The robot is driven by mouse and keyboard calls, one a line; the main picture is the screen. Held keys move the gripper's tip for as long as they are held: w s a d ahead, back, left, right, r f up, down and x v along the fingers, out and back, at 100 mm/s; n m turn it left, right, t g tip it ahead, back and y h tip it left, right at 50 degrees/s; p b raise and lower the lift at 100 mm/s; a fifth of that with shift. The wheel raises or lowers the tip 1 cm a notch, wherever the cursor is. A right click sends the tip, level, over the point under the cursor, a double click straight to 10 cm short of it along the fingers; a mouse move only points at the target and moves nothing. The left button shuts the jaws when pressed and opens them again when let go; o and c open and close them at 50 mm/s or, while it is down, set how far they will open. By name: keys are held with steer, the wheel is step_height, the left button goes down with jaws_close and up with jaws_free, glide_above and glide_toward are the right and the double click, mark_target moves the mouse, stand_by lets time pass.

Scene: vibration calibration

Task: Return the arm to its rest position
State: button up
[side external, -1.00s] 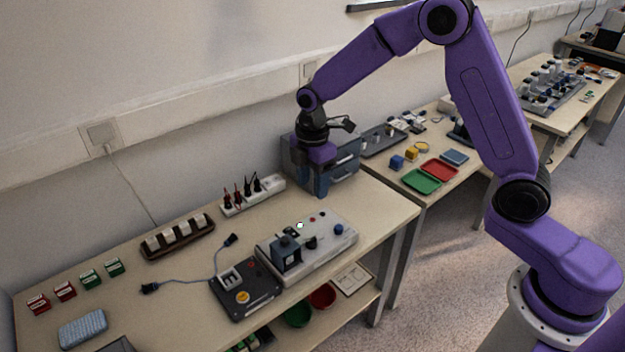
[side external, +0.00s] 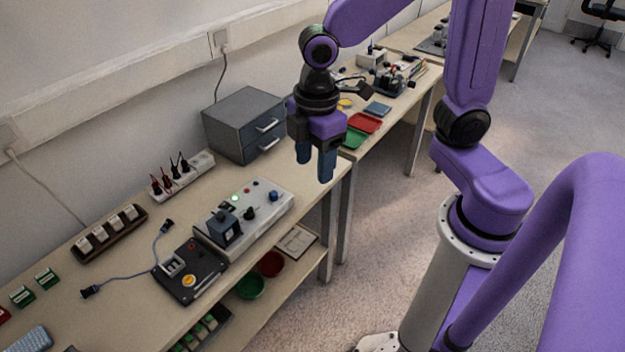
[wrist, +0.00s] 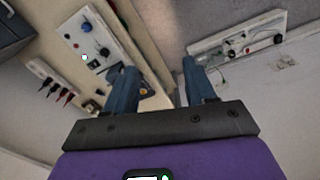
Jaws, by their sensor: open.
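My gripper (side external: 316,166) hangs fingers down in the air near the right end of the near bench, in front of the grey drawer cabinet (side external: 245,125). It is open and empty; its two blue fingers stand apart in the wrist view (wrist: 159,68). A light grey control box (side external: 262,212) with knobs and a lit green lamp sits on the bench. A dark block (side external: 224,230) stands on its left part. The box also shows at the upper left in the wrist view (wrist: 80,27), clear of the fingers.
A black unit (side external: 205,270) with a yellow button lies before the box, by a grey cable. A power strip (side external: 185,174) with red and black plugs and a brown rack (side external: 108,234) lie behind. Green (side external: 352,139) and red trays (side external: 365,122) lie on the farther bench.

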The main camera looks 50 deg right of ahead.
steer(key=s+d+m, duration=0.2)
steer(key=s+d, duration=0.4)
steer(key=s, duration=0.6)
steer(key=shift+s+r, duration=0.4)
